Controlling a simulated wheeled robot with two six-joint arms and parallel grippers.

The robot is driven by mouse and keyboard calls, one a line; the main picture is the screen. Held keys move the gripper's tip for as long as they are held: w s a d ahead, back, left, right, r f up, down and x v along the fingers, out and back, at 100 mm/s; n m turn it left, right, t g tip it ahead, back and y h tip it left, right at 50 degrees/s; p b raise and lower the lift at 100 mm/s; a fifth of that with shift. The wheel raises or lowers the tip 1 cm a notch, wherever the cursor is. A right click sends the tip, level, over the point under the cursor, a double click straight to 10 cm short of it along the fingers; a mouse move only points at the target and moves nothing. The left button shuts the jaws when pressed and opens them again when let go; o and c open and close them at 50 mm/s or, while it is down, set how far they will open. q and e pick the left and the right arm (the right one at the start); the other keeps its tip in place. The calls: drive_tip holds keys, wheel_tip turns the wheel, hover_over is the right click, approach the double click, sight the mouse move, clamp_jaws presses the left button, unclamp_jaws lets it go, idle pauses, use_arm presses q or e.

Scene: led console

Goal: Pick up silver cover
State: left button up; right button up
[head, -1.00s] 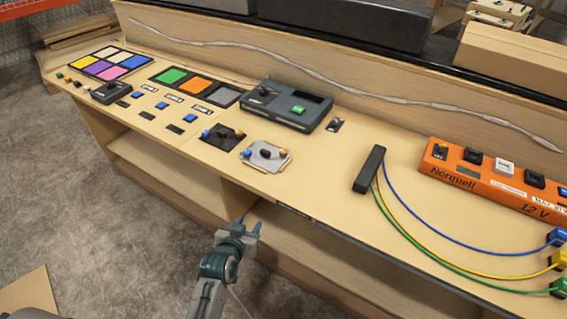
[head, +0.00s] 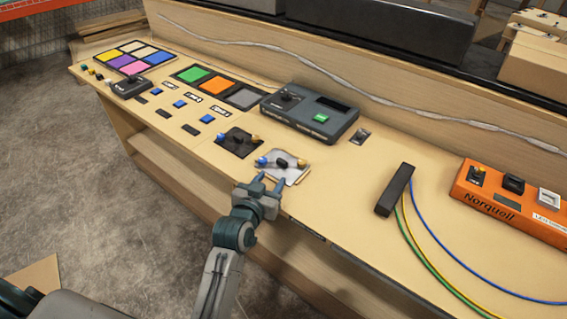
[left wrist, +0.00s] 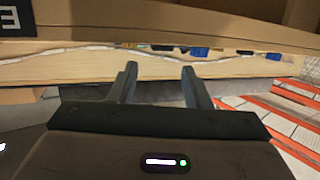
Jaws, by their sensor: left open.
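The silver cover (head: 291,172) is a light grey plate with a black knob on top, and it lies on the wooden console near the front edge. A blue post and a yellow post stand at its sides. My left gripper (head: 271,181) is open and empty at the console's front edge, just in front of the cover in the head view. Its fingertips point toward the cover; whether they touch it I cannot tell. In the left wrist view the two fingers (left wrist: 160,84) stand apart with nothing between them. My right gripper is not in view.
A black plate with a knob (head: 238,142) lies left of the cover. A dark grey box with a green button (head: 311,112) stands behind it. A black bar (head: 395,190) with coloured cables and an orange power unit (head: 508,203) are at right. Bare wood lies between cover and bar.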

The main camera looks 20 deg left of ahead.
sight(279, 171)
use_arm(q)
drive_tip(key=x, duration=0.2)
drive_tip(key=shift+w+f, duration=0.1)
drive_tip(key=shift+w, duration=0.25)
drive_tip(key=x, duration=0.4)
drive_tip(key=shift+w+a+r+p, duration=0.1)
drive_tip(key=shift+w+r+p, duration=0.1)
drive_tip(key=shift+p, duration=0.2)
drive_tip(key=shift+w+f, duration=0.15)
drive_tip(key=shift+w, duration=0.2)
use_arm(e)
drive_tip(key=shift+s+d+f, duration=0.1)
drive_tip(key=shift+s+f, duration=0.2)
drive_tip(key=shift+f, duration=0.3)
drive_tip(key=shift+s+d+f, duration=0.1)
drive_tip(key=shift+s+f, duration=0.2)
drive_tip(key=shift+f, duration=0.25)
use_arm(q)
drive_tip(key=shift+s, duration=0.1)
drive_tip(key=shift+c, duration=0.2)
drive_tip(key=c, duration=0.9)
drive_tip(key=shift+o, duration=0.2)
drive_tip(key=shift+r, duration=0.2)
